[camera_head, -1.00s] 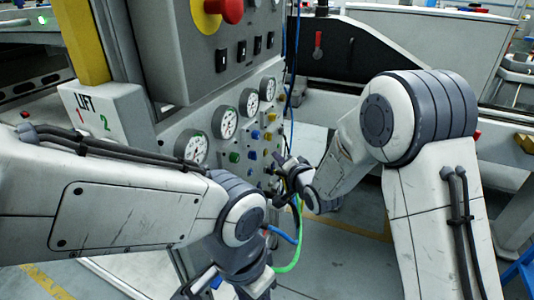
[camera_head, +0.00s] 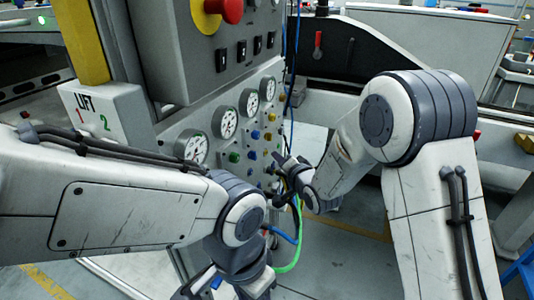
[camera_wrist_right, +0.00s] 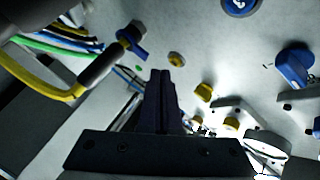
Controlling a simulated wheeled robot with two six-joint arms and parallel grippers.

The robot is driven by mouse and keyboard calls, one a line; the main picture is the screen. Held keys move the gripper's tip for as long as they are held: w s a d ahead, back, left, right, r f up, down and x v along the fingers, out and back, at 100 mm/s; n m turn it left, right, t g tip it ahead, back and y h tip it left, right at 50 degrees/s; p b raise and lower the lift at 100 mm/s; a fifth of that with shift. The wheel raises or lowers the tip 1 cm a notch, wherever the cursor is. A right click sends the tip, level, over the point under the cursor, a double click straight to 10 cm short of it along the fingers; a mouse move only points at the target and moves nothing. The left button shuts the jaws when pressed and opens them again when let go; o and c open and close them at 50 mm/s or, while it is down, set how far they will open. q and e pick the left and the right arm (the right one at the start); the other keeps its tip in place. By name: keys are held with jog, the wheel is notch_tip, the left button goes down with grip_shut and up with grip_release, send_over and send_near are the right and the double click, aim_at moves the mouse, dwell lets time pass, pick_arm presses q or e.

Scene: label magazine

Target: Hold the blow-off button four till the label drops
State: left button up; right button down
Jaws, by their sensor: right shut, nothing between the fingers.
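The grey valve panel (camera_head: 213,117) carries gauges and rows of small coloured buttons and knobs. My right gripper (camera_head: 279,160) is at the lower right of the panel, close to its face. In the right wrist view its fingers (camera_wrist_right: 163,78) are together, with nothing between them. A small yellow button (camera_wrist_right: 177,59) shows just beyond the fingertips; I cannot tell whether they touch the panel. A blue button (camera_wrist_right: 240,5) with a white mark is at the top edge. I cannot read which button is number four. No label can be made out.
A blue knob (camera_wrist_right: 293,65) and a yellow knob (camera_wrist_right: 203,92) stick out to the right of the fingers. A yellow hose (camera_wrist_right: 45,88) with a blue-levered fitting is on the left. A red emergency button (camera_head: 230,10) is higher up. Green and blue hoses hang below.

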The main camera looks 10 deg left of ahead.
jog(key=shift+w+a, duration=0.1)
jog(key=shift+a, duration=0.3)
jog(key=shift+w+a, duration=0.15)
jog(key=shift+a, duration=0.25)
dwell(1.9)
jog(key=shift+d, duration=0.1)
jog(key=shift+s+d, duration=0.25)
jog(key=shift+d, duration=0.45)
jog(key=shift+d, duration=0.1)
jog(key=shift+s+d, duration=0.25)
jog(key=shift+d, duration=0.5)
jog(key=shift+s+d, duration=0.3)
jog(key=shift+d, duration=0.5)
jog(key=shift+s+d, duration=0.25)
jog(key=shift+d, duration=0.5)
